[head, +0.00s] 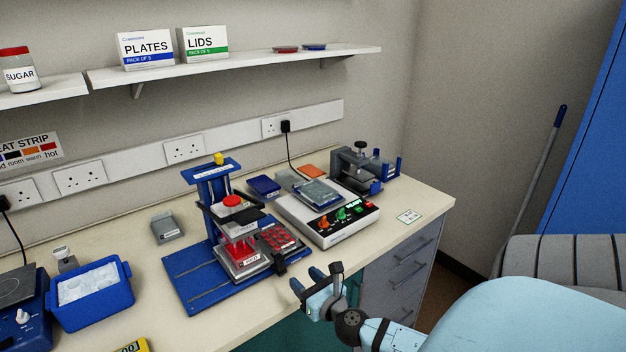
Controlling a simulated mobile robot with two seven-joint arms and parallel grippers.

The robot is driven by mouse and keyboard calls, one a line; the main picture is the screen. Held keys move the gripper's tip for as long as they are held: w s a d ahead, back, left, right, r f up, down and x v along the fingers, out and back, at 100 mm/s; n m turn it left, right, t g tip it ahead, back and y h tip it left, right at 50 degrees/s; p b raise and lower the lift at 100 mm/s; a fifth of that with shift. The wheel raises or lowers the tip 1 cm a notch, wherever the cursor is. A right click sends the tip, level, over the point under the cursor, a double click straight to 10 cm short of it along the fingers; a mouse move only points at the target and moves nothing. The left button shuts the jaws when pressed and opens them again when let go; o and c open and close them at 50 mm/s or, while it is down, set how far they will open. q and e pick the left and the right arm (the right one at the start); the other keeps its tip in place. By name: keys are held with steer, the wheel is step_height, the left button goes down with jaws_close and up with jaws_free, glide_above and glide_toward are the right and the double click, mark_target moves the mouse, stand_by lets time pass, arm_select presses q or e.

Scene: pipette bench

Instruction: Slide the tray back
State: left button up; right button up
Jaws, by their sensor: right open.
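A blue press stand (196,291) stands on the bench, with a slotted base and an upright frame holding a red-topped head. A dark handle (280,268) sticks out at the tray's front right. My right gripper (317,279) is open and empty at the bench's front edge, apart from the handle and to its right. The head and frame hide part of the tray. My left gripper is not in view.
A white control box (335,230) with knobs stands right of the press, a grey clamp device (352,165) behind it. A blue tub (100,310) of white pieces and a grey block (167,228) are at left. The bench's right front corner is mostly clear.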

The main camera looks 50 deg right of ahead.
steer(key=shift+v, duration=1.45)
